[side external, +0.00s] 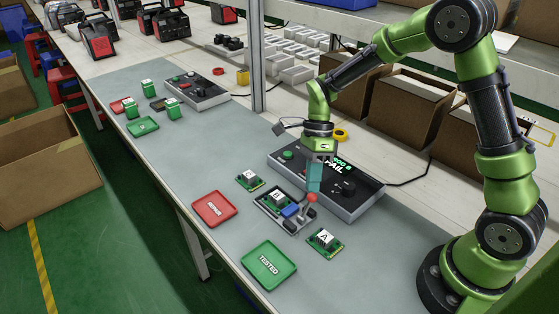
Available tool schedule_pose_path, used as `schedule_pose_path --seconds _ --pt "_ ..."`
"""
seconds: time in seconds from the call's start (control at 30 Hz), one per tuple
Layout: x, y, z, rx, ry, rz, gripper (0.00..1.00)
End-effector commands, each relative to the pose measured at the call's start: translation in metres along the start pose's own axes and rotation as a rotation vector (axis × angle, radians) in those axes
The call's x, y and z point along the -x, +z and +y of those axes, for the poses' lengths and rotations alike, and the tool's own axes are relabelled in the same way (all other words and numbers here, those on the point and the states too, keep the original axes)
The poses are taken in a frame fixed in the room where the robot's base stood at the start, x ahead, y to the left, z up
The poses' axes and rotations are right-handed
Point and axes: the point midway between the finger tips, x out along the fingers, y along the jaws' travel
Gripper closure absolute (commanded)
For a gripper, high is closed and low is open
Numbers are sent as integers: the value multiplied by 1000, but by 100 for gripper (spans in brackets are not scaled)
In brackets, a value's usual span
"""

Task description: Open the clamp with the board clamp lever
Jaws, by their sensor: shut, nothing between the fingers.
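The board clamp lever (311,198) has a red ball knob on a grey stick and stands up at the right end of a dark fixture. The clamp has a blue block (291,210) beside the lever, close to or on the board marked B (276,196), which sits in the fixture. I cannot tell from this view how firmly the block presses. My gripper (314,190) points down with its teal fingers shut and empty. Its tips are just above and behind the red knob in the picture; I cannot tell whether they touch it.
A tester box (340,200) with a screen showing "FAIL" stands right behind. Board A (325,241) lies in front and another small board (250,180) behind left. A red REPAIR tray (214,208) and green TESTED tray (269,266) lie near the table's edge.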

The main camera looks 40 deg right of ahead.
Motion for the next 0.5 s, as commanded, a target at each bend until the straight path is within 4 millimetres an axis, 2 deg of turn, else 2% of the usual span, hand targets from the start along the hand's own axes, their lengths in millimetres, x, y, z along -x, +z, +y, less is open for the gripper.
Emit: schedule_pose_path --seconds 0.5 --pt "2 4 3 -13 -27 44 100"
